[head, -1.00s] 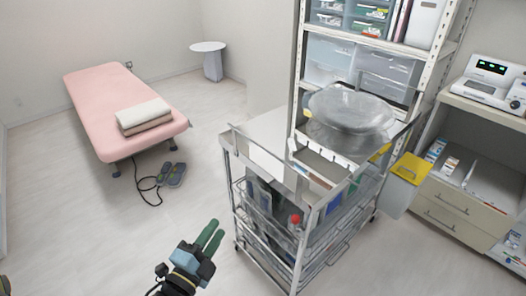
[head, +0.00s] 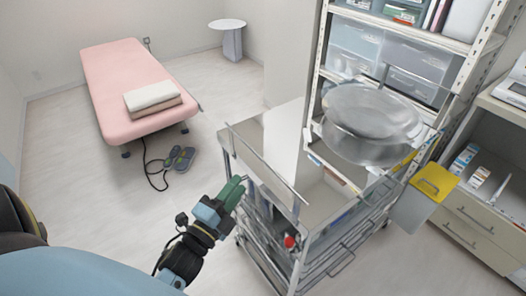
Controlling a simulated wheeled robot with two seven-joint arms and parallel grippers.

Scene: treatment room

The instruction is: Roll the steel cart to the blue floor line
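The steel cart (head: 270,178) stands in the middle right of the head view, with a railed top and wire baskets below. A round lidded steel drum (head: 370,112) appears over its far part. A container with a yellow lid (head: 434,182) hangs at its right side. My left gripper (head: 236,190) has green fingers and is at the cart's near left side, below the top's edge. I cannot tell whether it touches the frame or how far its fingers are apart. My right gripper is not in view. No blue floor line shows.
A pink treatment bed (head: 110,75) with folded towels (head: 152,99) stands left; a foot pedal (head: 180,158) and cable lie beside it. A round white table (head: 228,25) is behind. Shelving (head: 468,45) and drawers (head: 475,235) stand behind and right.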

